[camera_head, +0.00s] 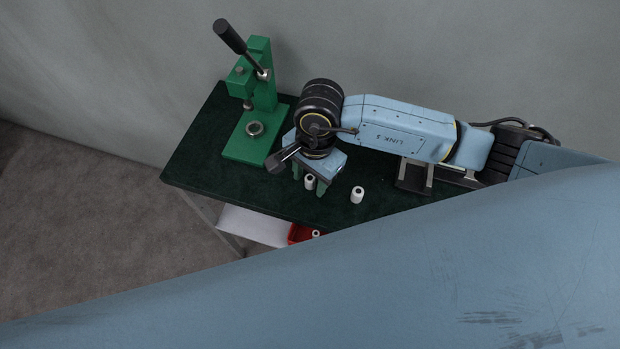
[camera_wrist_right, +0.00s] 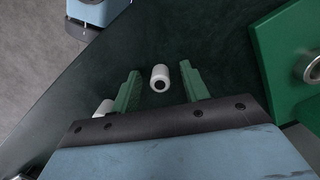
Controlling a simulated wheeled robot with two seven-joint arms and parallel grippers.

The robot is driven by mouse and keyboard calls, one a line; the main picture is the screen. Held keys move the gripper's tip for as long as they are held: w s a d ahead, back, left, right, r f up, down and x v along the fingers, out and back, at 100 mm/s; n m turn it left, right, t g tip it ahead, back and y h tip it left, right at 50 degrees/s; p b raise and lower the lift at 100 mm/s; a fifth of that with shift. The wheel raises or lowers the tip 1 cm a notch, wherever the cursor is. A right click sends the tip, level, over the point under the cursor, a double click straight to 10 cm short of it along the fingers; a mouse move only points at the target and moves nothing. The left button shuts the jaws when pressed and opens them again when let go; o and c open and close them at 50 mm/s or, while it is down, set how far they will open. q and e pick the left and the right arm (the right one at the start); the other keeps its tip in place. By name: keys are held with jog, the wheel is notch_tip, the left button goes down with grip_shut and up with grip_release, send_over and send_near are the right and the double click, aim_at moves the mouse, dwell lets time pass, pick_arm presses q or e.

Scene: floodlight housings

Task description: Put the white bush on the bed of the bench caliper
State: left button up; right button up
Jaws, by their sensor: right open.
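A white bush (camera_head: 309,182) stands on the dark green table top, between the green fingers of my right gripper (camera_head: 321,182). In the right wrist view the bush (camera_wrist_right: 160,78) sits between the two fingertips (camera_wrist_right: 160,71), with a gap on each side. That gripper is open and empty. A second white bush (camera_head: 357,194) stands to the right; the left finger partly hides it in the wrist view (camera_wrist_right: 103,107). A dark and silver device (camera_head: 413,177), probably the bench caliper, stands partly hidden behind my right arm. My left gripper is not in view.
A green lever press (camera_head: 262,95) stands at the left of the table; its base shows in the wrist view (camera_wrist_right: 290,90). A red bin (camera_head: 297,234) with a white piece is below the table's front edge. My own blue link covers the foreground.

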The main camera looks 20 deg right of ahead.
grip_shut()
